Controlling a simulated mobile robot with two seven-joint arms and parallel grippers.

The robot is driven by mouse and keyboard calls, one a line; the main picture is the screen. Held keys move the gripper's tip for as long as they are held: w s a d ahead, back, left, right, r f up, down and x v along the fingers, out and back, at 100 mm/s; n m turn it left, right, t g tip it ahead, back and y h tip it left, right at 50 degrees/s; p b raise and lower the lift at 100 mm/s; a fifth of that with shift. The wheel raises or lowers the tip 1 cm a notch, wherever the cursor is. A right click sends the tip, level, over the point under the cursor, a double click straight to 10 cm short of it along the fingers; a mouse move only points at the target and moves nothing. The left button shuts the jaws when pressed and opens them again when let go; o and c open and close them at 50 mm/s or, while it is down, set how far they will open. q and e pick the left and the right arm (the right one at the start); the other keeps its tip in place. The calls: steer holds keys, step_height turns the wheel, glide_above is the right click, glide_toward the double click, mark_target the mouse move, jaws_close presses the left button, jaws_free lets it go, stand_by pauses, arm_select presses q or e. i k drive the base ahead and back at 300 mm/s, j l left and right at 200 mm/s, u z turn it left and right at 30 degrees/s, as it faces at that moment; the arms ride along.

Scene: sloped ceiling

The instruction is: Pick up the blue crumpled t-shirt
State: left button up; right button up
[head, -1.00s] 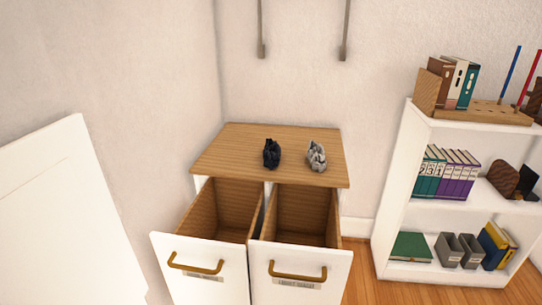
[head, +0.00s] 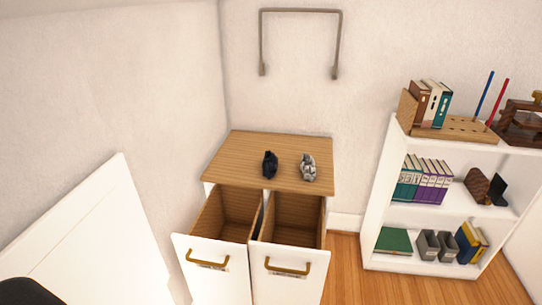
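Two front drawers of the cabinet, the left one (head: 211,262) and the right one (head: 284,268), are pulled open and look empty inside. Neither gripper is in view. A dark rounded shape sits in the bottom left corner; I cannot tell what it is.
A white shelf unit (head: 372,225) with books and boxes stands to the right. A white panel (head: 100,245) leans at the lower left. A grey metal rail (head: 300,11) is on the back wall. The open drawers stick out in front of the cabinet. Wooden floor (head: 400,288) lies clear at the lower right.

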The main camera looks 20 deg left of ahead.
mark_target(270, 161)
steer(key=u, duration=0.5)
steer(key=i+l+u, duration=0.25)
steer(key=l+u, duration=0.25)
steer(key=i+l+u, duration=0.2)
steer(key=l+u, duration=0.35)
steer(key=l, duration=0.65)
steer(key=i+l, duration=0.1)
steer(key=l, duration=0.6)
steer(key=i+l+u, duration=0.1)
steer(key=l, duration=0.55)
steer(key=i+l, duration=0.1)
steer(key=l, duration=0.6)
steer(key=i+l+u, duration=0.1)
steer(key=l, duration=0.55)
steer(key=i+l, duration=0.2)
steer(key=i, duration=0.15)
